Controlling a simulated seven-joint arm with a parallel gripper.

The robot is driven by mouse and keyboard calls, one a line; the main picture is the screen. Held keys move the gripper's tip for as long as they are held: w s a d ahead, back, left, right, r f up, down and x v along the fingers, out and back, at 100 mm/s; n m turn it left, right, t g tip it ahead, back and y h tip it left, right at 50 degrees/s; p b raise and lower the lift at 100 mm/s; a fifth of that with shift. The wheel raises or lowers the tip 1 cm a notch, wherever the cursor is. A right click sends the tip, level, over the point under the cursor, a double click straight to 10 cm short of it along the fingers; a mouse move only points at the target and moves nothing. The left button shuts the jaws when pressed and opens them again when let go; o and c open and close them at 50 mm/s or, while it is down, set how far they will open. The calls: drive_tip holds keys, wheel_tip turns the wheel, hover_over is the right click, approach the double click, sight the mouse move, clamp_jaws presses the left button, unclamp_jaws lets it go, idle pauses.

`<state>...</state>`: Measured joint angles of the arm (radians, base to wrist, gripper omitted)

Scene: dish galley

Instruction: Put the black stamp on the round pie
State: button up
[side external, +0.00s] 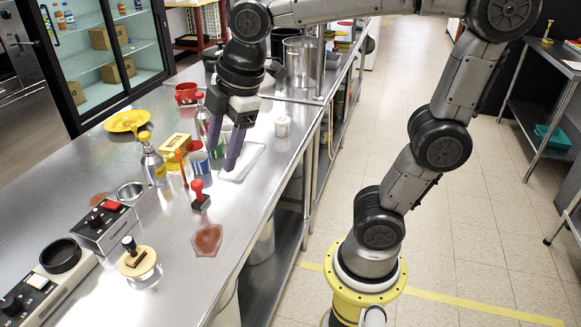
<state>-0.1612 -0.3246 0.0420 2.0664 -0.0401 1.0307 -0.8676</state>
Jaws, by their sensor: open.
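A black-handled stamp (130,246) is at the lower left of the steel counter. It appears to stand upright on a round tan piece, which looks like the round pie (145,265), over a clear or shiny dish. Whether it touches the pie is hard to tell. A second stamp (199,195), with a red handle and black base, stands upright near the counter's middle. My gripper (224,150) is open, with purple fingers pointing down, above and behind the red-handled stamp. It is well apart from the black-handled one. Nothing shows between its fingers.
A metal bottle (152,161), a yellow box (174,145), a blue-banded can (199,163) and a white tray (250,152) crowd around my gripper. Control boxes (104,225) line the left edge. A flat red patch (207,240) lies near the front edge, with bare counter around it.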

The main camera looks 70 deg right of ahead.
drive_tip(key=s+d+f+m+t, duration=0.1)
drive_tip(key=s+d+f+m, duration=0.1)
drive_tip(key=s+m, duration=0.3)
drive_tip(key=s+d+f+m, duration=0.1)
drive_tip(key=s+f+m, duration=0.1)
drive_tip(key=s+m, duration=0.4)
drive_tip(key=shift+d+f+m+t, duration=0.35)
drive_tip(key=shift+m+t, duration=0.05)
drive_tip(key=shift+m, duration=0.1)
